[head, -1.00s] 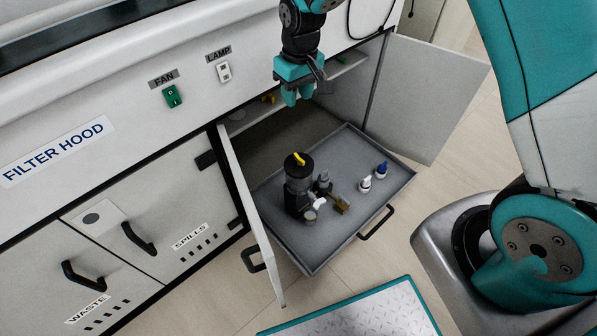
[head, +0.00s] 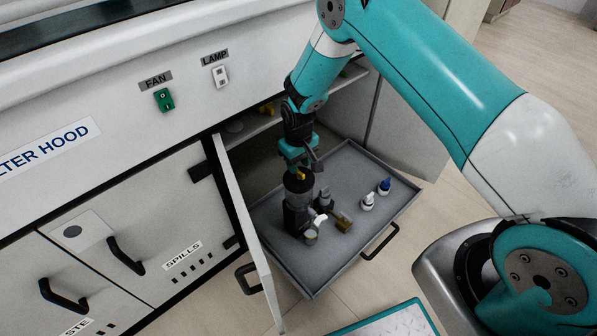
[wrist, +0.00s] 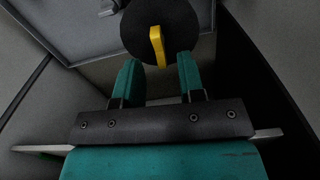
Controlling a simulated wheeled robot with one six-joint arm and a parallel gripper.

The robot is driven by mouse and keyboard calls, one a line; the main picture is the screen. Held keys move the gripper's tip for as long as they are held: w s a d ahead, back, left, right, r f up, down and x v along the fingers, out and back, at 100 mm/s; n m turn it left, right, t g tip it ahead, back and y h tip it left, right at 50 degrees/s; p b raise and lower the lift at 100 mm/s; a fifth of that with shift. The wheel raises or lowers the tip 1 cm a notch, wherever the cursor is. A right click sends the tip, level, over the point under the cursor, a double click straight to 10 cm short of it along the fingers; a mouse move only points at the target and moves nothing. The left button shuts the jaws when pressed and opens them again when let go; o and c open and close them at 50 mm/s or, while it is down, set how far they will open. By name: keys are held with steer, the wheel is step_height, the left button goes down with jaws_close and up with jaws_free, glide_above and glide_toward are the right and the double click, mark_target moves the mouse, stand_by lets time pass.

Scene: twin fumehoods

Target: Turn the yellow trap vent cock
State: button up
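The yellow trap vent cock (head: 301,175) sits on the round black top of the dark trap (head: 297,206), which stands upright on the pulled-out tray. In the wrist view the cock (wrist: 157,46) is a yellow bar across the black disc (wrist: 138,28). My gripper (wrist: 158,62) is open, with its teal fingertips apart and the near end of the yellow bar showing between them. In the head view my gripper (head: 298,169) hangs just above the trap and partly hides the cock. I cannot tell whether the fingers touch the cock.
The grey tray (head: 350,240) also holds a white bottle (head: 368,201), a blue-capped bottle (head: 384,187) and brass and white fittings (head: 343,222) beside the trap. An open cabinet door (head: 246,225) stands close at the left. A shelf (head: 262,124) lies behind, under the counter.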

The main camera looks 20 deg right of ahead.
mark_target(299, 174)
steer(key=shift+f, duration=1.5)
steer(key=shift+c, duration=0.4)
jaws_close()
